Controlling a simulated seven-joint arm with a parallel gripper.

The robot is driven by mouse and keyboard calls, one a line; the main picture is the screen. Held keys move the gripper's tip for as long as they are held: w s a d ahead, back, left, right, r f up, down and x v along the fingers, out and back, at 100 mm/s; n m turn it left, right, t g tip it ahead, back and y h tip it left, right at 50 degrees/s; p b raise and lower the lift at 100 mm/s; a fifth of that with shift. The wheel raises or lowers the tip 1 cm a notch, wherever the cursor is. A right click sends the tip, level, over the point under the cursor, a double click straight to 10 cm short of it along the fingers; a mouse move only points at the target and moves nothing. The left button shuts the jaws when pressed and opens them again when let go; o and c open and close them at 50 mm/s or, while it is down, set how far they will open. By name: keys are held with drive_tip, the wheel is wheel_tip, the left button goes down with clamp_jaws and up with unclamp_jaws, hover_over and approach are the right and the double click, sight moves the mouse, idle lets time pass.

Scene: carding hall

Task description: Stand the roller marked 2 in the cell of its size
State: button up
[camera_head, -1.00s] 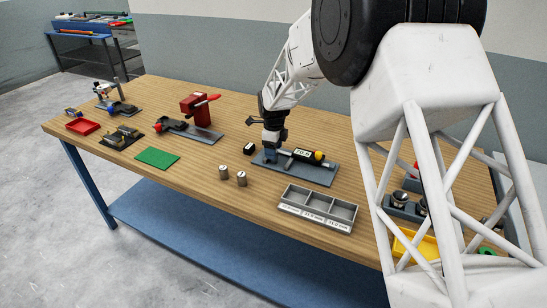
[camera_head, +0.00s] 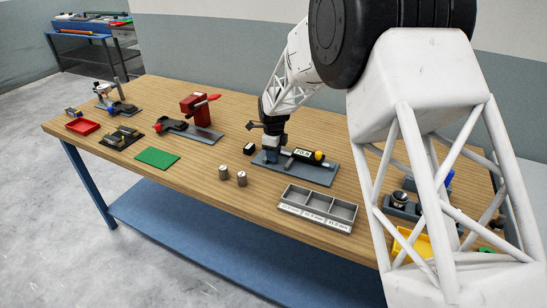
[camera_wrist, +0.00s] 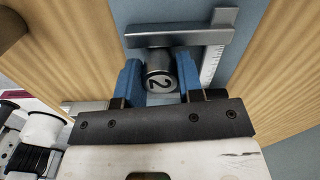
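The roller marked 2 (camera_wrist: 159,80) is between the blue fingers of my gripper (camera_wrist: 158,76) in the wrist view, its numbered end facing the camera. The fingers appear to touch it on both sides. It sits by the grey jaws of the measuring gauge (camera_wrist: 180,37). In the head view my gripper (camera_head: 272,157) is low over the left end of the gauge (camera_head: 318,176), and the roller there is hidden. Two other metal rollers (camera_head: 232,175) stand on the table. The grey tray (camera_head: 318,208) has three empty-looking cells with size labels on its front.
A small black block (camera_head: 249,148) stands left of the gauge. A green mat (camera_head: 157,157), a red tray (camera_head: 83,127) and a red press (camera_head: 199,108) are farther left. A yellow tray (camera_head: 410,243) is partly behind my arm. Bare wood lies around the rollers.

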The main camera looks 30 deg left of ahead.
clamp_jaws()
drive_tip(key=shift+r, duration=0.1)
drive_tip(key=shift+r, duration=0.75)
wheel_tip(320, 180, up, 2)
drive_tip(key=s+d+r, duration=0.1)
drive_tip(key=s+d, duration=0.8)
drive_tip(key=s, duration=0.3)
drive_tip(key=shift+s+d+r, duration=0.2)
drive_tip(key=shift+s+d, duration=0.15)
drive_tip(key=shift+d, duration=0.05)
